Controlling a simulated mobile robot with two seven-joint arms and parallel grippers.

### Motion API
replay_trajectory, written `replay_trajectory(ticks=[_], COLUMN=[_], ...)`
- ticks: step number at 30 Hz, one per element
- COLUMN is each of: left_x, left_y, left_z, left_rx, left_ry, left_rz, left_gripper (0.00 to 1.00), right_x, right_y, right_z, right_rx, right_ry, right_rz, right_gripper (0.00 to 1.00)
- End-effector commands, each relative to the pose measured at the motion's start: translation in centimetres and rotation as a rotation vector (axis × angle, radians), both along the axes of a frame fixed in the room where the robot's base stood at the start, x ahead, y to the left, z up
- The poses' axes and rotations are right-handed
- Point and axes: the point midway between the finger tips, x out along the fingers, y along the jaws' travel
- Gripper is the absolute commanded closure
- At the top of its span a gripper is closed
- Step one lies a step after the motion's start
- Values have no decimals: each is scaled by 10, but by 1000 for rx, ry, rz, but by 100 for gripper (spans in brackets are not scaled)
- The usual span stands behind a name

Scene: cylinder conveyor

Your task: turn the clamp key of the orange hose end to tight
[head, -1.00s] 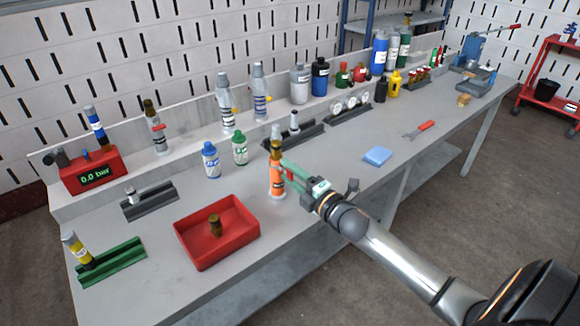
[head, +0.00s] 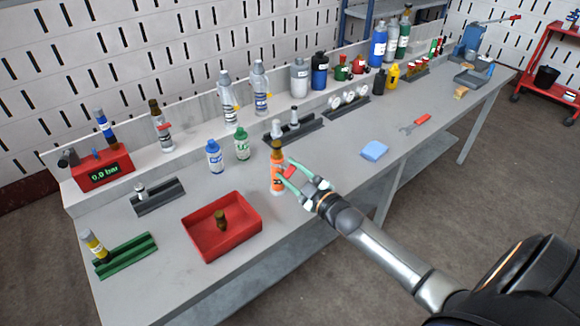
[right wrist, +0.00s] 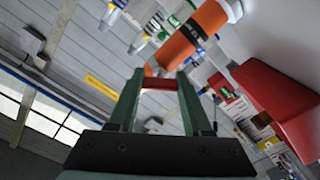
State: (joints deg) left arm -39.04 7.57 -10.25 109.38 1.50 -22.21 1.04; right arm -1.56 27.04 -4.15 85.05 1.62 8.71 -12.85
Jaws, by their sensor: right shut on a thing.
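The orange hose end (head: 277,181) stands upright on the bench, with a dark brass-coloured top. Its red clamp key (head: 289,171) sticks out on its right side. My right gripper (head: 286,174) reaches it from the right, with green fingers on either side of the key. In the right wrist view, the red key (right wrist: 158,84) lies between the two fingertips, and the orange hose end (right wrist: 186,44) is just beyond them. The right gripper is shut on the key. The exact key angle is partly hidden by the fingers. My left gripper is not in view.
A red tray (head: 245,244) holding a brass-coloured piece stands to the left. Blue (head: 214,157) and green-labelled (head: 242,144) bottles stand behind it. A dark rack (head: 295,132) is behind the hose end. A blue sponge (head: 374,150) lies to the right, with bare bench around it.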

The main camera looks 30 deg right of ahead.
Motion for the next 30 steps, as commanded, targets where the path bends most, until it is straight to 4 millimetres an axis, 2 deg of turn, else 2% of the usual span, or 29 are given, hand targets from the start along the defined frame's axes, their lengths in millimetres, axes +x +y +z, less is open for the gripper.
replay_trajectory(ticks=[6,15,24,30], left_x=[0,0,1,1], left_y=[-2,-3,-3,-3], left_z=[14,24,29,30], left_rx=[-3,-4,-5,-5], left_ry=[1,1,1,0], left_rz=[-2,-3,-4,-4], left_gripper=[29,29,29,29], right_x=[0,0,0,0], right_y=[0,0,0,1], right_z=[1,0,0,-1], right_rx=[206,458,617,665], right_ry=[21,44,59,62], right_rz=[0,1,1,1], right_gripper=[100,100,100,100])
